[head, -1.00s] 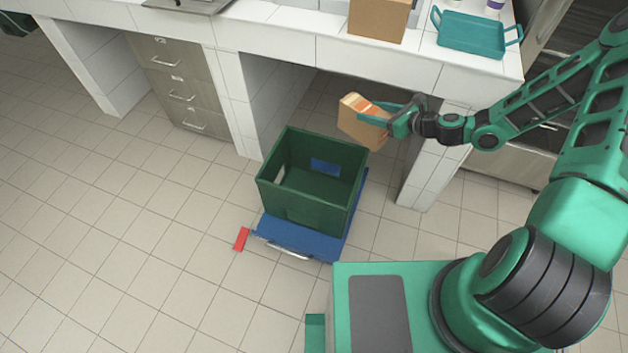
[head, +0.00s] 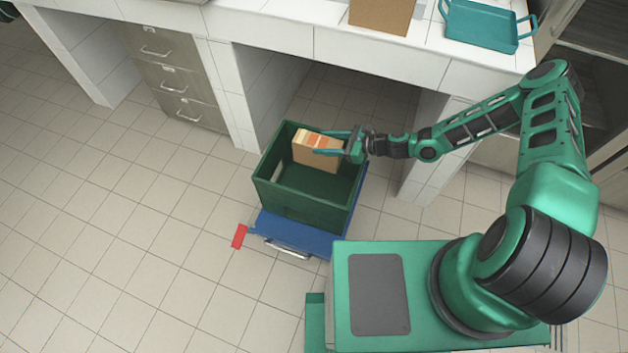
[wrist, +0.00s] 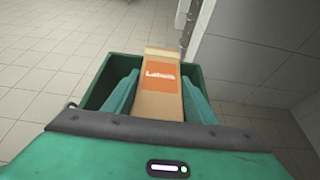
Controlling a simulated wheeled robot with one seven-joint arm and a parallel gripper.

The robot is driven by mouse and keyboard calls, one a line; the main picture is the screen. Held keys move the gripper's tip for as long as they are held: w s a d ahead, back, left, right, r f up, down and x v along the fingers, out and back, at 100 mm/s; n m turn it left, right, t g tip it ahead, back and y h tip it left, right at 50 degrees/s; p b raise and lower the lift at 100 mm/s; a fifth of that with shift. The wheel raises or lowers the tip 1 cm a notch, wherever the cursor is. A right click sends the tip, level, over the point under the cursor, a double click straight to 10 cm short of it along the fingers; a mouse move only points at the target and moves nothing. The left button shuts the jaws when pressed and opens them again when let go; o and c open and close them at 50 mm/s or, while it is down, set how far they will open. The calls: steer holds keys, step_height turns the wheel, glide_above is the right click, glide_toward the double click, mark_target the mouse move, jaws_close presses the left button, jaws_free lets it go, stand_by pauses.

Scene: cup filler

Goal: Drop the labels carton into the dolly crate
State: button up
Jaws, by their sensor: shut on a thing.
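The labels carton (head: 318,155) is a brown box with an orange label, which reads "Labels" in the wrist view (wrist: 158,98). My gripper (head: 328,146) is shut on it, with a finger on each side. The carton is over the open top of the green dolly crate (head: 300,203), toward its back part. Whether its lower end is below the rim I cannot tell for sure. The crate sits on a blue dolly (head: 285,238) on the floor. In the wrist view the crate (wrist: 97,82) shows around the carton and fingers. The crate's floor is partly hidden by the carton.
A tiled counter (head: 375,57) stands behind the crate, with a knee space under it. A brown box (head: 382,15) and a teal tray (head: 480,27) stand on the counter. A red piece (head: 239,236) lies by the dolly. The floor at left is clear.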

steer(key=shift+f, duration=1.8)
steer(key=o, duration=1.7)
steer(key=shift+o, duration=0.2)
steer(key=v, duration=1)
steer(key=shift+d, duration=0.35)
steer(key=shift+s, duration=0.1)
steer(key=shift+r, duration=0.1)
